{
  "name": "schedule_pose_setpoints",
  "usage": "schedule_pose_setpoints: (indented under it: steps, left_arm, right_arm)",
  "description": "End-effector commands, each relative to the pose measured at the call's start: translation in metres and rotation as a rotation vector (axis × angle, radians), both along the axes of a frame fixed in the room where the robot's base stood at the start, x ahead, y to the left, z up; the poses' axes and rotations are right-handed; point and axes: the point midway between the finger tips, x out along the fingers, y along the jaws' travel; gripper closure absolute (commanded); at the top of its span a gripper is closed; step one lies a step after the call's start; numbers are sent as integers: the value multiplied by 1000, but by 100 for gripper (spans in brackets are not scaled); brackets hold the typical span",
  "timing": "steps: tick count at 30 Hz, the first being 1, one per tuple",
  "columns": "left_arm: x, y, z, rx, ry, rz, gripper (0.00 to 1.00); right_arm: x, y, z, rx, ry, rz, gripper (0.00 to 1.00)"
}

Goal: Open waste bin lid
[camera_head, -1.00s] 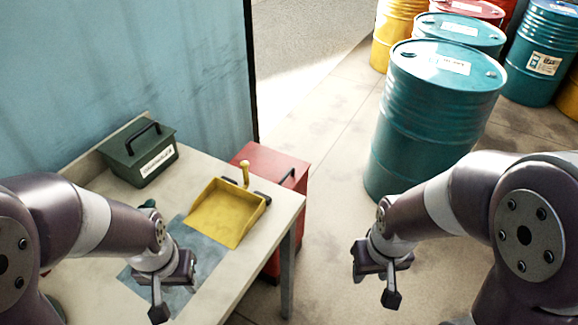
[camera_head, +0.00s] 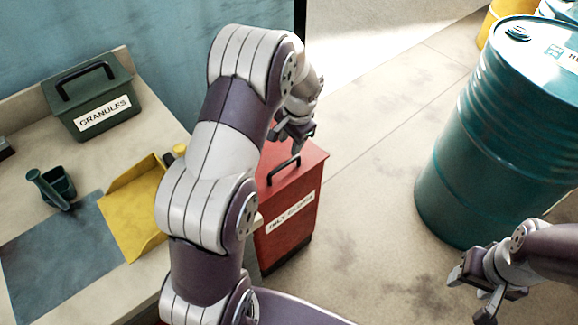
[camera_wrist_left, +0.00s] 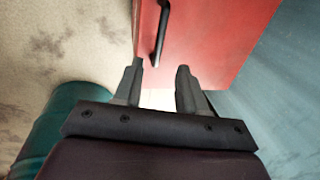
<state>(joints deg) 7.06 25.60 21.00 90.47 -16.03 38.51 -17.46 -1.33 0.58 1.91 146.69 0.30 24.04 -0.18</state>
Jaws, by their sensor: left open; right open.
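The red waste bin (camera_head: 290,215) stands on the floor beside the table, with a label on its front and a dark handle (camera_head: 284,168) on its lid. The lid looks shut. My left gripper (camera_head: 296,140) is over the far part of the lid, just beyond the handle. In the left wrist view its two fingers (camera_wrist_left: 158,85) are apart and empty. The red lid (camera_wrist_left: 205,35) and the handle (camera_wrist_left: 161,35) show ahead of the fingertips there, with the handle between the fingers' lines. My right gripper (camera_head: 472,292) is open and empty at the lower right, near the teal drum.
A large teal drum (camera_head: 500,140) stands at the right. The table (camera_head: 25,195) at the left holds a green granules box (camera_head: 92,100), a yellow dustpan (camera_head: 130,215), a small dark green scoop (camera_head: 55,188) and a grey cloth (camera_head: 65,250). Floor between bin and drum is clear.

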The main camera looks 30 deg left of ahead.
Motion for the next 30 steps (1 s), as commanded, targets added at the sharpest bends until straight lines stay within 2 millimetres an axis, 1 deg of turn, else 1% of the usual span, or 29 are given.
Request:
schedule_pose_setpoints:
  steps: [1, 6, 10, 12, 15, 23, 26, 27, 30]
  left_arm:
    - [0, 2, -14, -1, 5, 2, 59]
    - [3, 10, -58, -2, 4, 2, 59]
    - [5, 14, -82, -2, 1, 2, 59]
    - [6, 16, -90, -1, 0, 2, 59]
    - [7, 18, -97, -2, -1, 3, 59]
    - [7, 18, -98, -2, -2, 3, 59]
    - [7, 18, -98, -2, -2, 3, 88]
    - [7, 18, -98, -2, -2, 3, 100]
    - [7, 18, -98, -2, -2, 3, 100]
  right_arm:
    - [0, 0, -3, 0, 0, 0, 49]
    - [0, 0, -10, 0, 0, 0, 49]
    - [0, 0, -13, 0, 0, 0, 49]
    - [0, 0, -14, 0, 0, 0, 49]
    - [0, 0, -15, 0, 0, 0, 49]
    - [0, 0, -15, 0, 0, 0, 49]
    - [0, 0, -15, 0, 0, 0, 49]
    - [0, 0, -15, 0, 0, 0, 49]
    - [0, 0, -15, 0, 0, 0, 49]
